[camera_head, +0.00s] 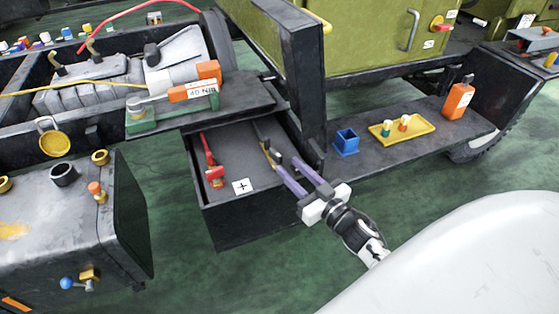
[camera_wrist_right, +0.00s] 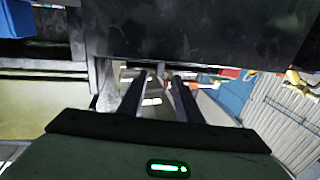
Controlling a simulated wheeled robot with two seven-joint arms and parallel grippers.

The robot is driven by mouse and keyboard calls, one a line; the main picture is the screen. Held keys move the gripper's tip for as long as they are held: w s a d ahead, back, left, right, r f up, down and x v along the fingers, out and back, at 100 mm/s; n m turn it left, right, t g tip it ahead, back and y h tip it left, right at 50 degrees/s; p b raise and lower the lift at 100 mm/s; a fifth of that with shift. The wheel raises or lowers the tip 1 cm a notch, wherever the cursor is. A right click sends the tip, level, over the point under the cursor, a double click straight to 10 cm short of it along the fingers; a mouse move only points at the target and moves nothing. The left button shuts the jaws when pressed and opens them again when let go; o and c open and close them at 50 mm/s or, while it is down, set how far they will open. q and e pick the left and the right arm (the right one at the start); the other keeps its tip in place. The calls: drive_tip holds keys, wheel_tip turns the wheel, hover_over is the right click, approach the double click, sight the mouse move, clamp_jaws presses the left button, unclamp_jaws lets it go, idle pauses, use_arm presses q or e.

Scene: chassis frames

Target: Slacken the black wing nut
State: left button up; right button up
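I cannot clearly make out a black wing nut in either view. A small dark part (camera_head: 152,54) stands on the grey engine block, but its shape is too small to tell. My right gripper (camera_head: 284,164) reaches over the right side of the open drawer (camera_head: 240,222), beside the black post. Its two purple fingers are apart, with nothing clearly held between them. In the right wrist view the fingers (camera_wrist_right: 158,88) are also apart, below a large dark surface. A dark tool with a yellowish part (camera_head: 267,150) lies near the fingertips. My left gripper is not in view.
The drawer also holds a red tool (camera_head: 212,165) and a white plus-marked card (camera_head: 242,186). An orange-and-green torque tool (camera_head: 180,105) lies on the ledge above. The black post (camera_head: 303,90) stands close to my right gripper. A blue box (camera_head: 346,142) and yellow tray (camera_head: 420,125) sit right.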

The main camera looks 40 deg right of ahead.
sight(281, 159)
drive_tip(key=w, duration=0.6)
drive_tip(key=shift+b, duration=0.35)
clamp_jaws()
